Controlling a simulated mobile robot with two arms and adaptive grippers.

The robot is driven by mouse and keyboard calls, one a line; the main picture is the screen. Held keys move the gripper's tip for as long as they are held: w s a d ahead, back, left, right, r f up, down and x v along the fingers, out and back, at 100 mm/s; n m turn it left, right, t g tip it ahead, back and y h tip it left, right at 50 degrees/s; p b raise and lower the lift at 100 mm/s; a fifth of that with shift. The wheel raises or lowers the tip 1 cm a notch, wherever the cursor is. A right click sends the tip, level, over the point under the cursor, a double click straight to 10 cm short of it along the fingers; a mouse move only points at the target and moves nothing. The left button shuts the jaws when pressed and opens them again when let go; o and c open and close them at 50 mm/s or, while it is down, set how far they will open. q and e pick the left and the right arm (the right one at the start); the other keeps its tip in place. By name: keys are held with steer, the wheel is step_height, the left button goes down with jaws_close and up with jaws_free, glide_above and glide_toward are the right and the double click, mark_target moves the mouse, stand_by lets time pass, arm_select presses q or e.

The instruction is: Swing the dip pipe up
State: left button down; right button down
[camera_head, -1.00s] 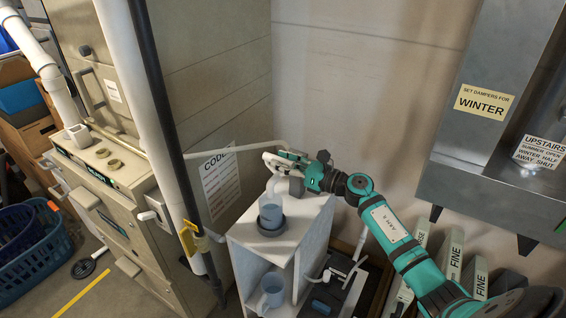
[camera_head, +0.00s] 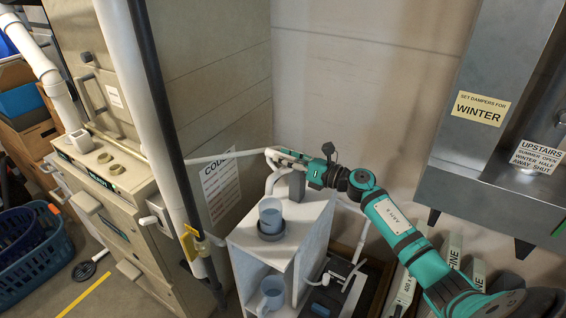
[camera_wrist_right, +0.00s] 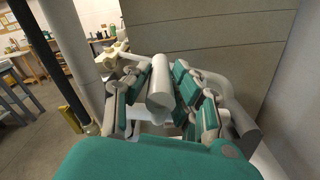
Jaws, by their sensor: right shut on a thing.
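The dip pipe (camera_head: 271,183) is a pale, bent pipe just behind the blue cup (camera_head: 270,212) on top of the white cabinet. My right gripper (camera_head: 290,160) reaches in from the right above the cabinet top and is shut on the pipe. In the right wrist view, a light grey round pipe piece (camera_wrist_right: 160,88) sits between the green-padded fingers. The fingers hide part of the pipe in the head view, so its exact tilt is hard to tell. My left gripper is not in view.
The white cabinet (camera_head: 305,240) has a second blue cup (camera_head: 270,293) on its lower shelf. A thin pale pipe (camera_head: 225,155) runs left past a notice (camera_head: 220,185). A tall white pipe (camera_head: 150,120) and a dark pole stand at left. A metal duct (camera_head: 460,180) stands at right.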

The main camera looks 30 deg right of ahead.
steer(key=w+d+r+m, duration=0.5)
steer(key=w+d+m, duration=0.1)
steer(key=d+m, duration=0.5)
steer(key=shift+w+m+b, duration=0.15)
steer(key=shift+m+b, duration=0.2)
steer(key=shift+m, duration=0.55)
steer(key=shift+f, duration=0.1)
steer(key=c, duration=1.1)
jaws_free()
steer(key=shift+a, duration=0.15)
steer(key=shift+d, duration=0.2)
steer(key=v, duration=1.2)
